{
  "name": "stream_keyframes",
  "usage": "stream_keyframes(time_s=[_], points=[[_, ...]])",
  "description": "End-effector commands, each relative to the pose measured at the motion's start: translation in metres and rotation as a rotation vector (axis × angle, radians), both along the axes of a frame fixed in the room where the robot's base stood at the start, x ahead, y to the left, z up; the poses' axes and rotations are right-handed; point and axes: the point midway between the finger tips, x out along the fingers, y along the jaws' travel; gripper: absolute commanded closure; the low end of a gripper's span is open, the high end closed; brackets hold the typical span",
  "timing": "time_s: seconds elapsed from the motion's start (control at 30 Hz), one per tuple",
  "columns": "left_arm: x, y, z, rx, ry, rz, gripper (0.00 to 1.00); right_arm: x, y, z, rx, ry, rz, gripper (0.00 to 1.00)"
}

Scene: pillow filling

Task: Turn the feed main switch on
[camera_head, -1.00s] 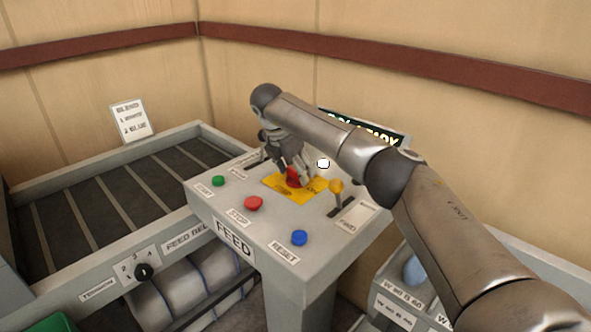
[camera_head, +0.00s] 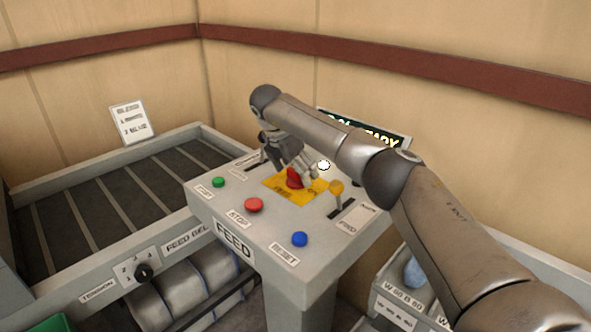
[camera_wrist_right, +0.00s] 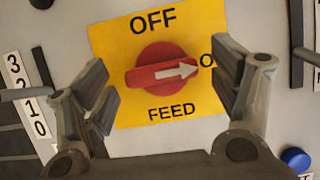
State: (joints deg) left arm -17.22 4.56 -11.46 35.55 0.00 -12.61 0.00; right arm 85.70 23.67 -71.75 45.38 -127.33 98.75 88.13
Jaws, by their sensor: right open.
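The feed main switch is a red rotary knob (camera_wrist_right: 160,70) with a white arrow on a yellow plate (camera_wrist_right: 112,40) marked OFF and FEED. In the wrist view its arrow points right, toward a label partly hidden by a finger. The knob (camera_head: 294,178) also shows on the grey FEED console (camera_head: 228,205) in the head view. In the head view, the right gripper (camera_head: 298,170) is over the yellow plate. My left gripper is not in view.
Near the knob are a green button (camera_head: 218,182), a red STOP button (camera_head: 254,205), a blue RESET button (camera_head: 299,239), a yellow-knobbed lever (camera_head: 336,188) and a white round knob or lamp (camera_head: 324,165). A slatted feed belt (camera_head: 95,190) lies left. A dark display (camera_head: 380,133) stands behind.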

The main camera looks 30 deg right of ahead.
Motion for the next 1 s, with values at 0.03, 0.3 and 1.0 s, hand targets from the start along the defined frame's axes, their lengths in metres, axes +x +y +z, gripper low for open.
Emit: stream_keyframes(time_s=[0.03,0.3,1.0], points=[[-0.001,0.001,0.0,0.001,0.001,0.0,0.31,0.0,0.0,0.0,0.0,0.0,0.001,0.18],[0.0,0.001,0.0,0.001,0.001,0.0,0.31,-0.003,0.013,0.032,0.0,-0.003,0.002,0.18],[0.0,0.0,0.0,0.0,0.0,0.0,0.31,-0.014,0.044,0.111,0.0,0.001,0.0,0.18]])
